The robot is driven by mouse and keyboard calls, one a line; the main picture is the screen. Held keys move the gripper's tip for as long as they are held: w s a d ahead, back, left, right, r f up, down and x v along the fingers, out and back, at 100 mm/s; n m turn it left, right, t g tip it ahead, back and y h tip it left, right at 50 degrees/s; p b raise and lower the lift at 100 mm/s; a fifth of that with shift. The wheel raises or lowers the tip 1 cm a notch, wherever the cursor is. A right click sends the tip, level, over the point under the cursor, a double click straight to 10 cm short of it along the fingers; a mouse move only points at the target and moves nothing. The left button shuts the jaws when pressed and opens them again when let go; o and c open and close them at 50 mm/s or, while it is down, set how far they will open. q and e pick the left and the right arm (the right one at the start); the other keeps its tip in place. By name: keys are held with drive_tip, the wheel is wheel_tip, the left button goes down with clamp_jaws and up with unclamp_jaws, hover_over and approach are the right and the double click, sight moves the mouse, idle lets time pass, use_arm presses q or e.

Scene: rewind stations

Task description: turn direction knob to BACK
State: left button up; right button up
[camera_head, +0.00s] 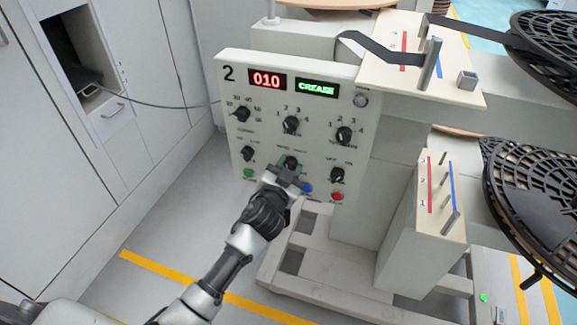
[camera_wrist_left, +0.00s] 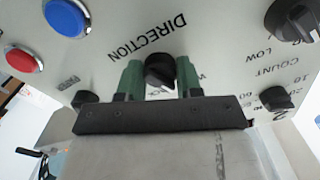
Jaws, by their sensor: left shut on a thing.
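The direction knob (camera_head: 290,162) is a black knob in the lower middle of the front panel (camera_head: 306,68). In the left wrist view the knob (camera_wrist_left: 160,72) sits between the two green fingertips under the printed word DIRECTION, which appears upside down. My left gripper (camera_head: 288,173) reaches the panel from below and is shut on the knob; its fingertips also show in the left wrist view (camera_wrist_left: 160,78). The gripper partly hides the lettering around the knob, and I cannot read which setting its pointer faces. My right gripper is in neither view.
Other black knobs surround it, including one (camera_head: 337,175) to the right. A blue button (camera_wrist_left: 67,17) and a red button (camera_wrist_left: 22,60) are close by; a green button (camera_head: 248,173) is at lower left. Displays read 010 (camera_head: 267,79) and CREASE (camera_head: 317,88). Black reels (camera_head: 535,190) stand at right.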

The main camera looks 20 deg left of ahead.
use_arm(q)
drive_tip(key=m+p, duration=0.1)
drive_tip(key=m, duration=0.4)
drive_tip(key=shift+m, duration=0.3)
drive_tip(key=shift+m+p, duration=0.3)
drive_tip(key=shift+m, duration=1.8)
drive_tip(key=o, duration=0.9)
drive_tip(key=s, duration=1.1)
drive_tip(key=shift+a, duration=0.2)
drive_tip(key=shift+w, duration=0.1)
